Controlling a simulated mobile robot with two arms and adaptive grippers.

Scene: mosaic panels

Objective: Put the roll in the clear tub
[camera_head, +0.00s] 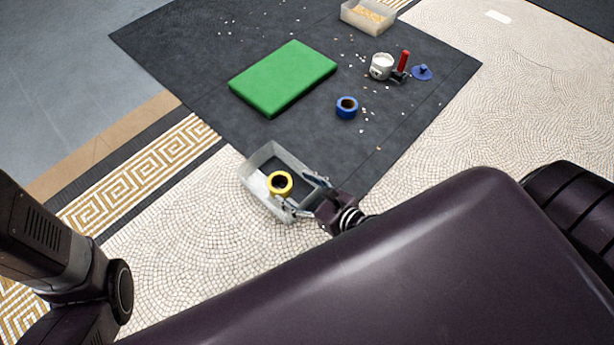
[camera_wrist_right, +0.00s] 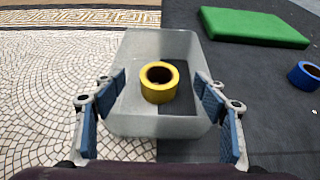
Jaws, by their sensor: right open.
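The clear tub (camera_head: 258,160) stands across the edge of the dark mat and the pale mosaic floor. It also shows in the right wrist view (camera_wrist_right: 185,127). A yellow roll of tape (camera_head: 279,184) is seen within the tub's walls, hole facing up; it shows in the wrist view too (camera_wrist_right: 160,88). I cannot tell whether it touches the tub's bottom. My right gripper (camera_head: 298,192) is open at the tub, its fingers spread on either side of the roll with gaps, not holding it. My left arm shows at the left, but its gripper is out of view.
On the mat (camera_head: 210,50) lie a green pad (camera_head: 283,76), a blue roll (camera_head: 346,107), a white tin (camera_head: 382,66), a red-handled tool (camera_head: 403,61) and a blue disc-shaped item (camera_head: 422,72). A tray of yellowish pieces (camera_head: 368,16) stands at the back. Small chips are scattered about.

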